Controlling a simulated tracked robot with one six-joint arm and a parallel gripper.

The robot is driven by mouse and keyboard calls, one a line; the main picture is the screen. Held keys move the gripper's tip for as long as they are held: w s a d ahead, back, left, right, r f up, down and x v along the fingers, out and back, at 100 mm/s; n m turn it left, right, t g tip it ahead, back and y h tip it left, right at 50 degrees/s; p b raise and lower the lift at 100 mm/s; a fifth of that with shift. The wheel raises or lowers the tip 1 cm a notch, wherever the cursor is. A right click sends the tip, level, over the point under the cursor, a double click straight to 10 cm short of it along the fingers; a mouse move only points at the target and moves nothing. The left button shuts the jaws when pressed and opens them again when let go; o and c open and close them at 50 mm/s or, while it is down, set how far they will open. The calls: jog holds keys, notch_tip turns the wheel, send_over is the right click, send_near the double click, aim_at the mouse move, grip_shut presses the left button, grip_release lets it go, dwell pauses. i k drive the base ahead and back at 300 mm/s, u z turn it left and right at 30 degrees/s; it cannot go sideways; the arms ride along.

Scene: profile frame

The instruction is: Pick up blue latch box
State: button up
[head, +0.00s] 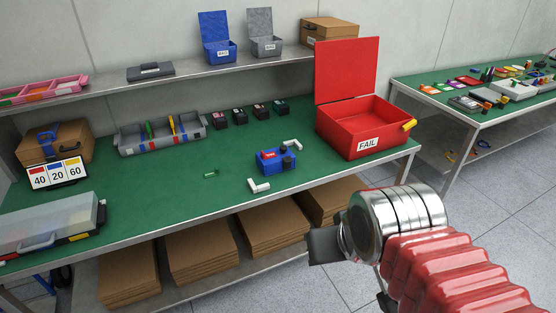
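A small blue box (274,161) with a red label and black parts on its top and right side sits on the green bench top (190,187). It lies between two white L-shaped brackets. Another blue box (219,51), with its lid standing open and a white label on its front, is on the upper shelf. I cannot tell for certain which is the latch box. My gripper (324,246) is at the bench's front right, below and right of the small blue box and apart from it. Its fingers are mostly hidden, so its opening does not show.
An open red FAIL bin (362,134) stands on the bench's right end. A grey open box (264,46) stands on the shelf. A grey tray (160,135) and several small black blocks are at the back. Flat cardboard (272,232) is stacked below.

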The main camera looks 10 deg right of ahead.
aim_at(273, 169)
jog(key=i, duration=1)
jog(key=u, duration=2.6)
jog(key=k, duration=0.3)
jog(key=u, duration=0.25)
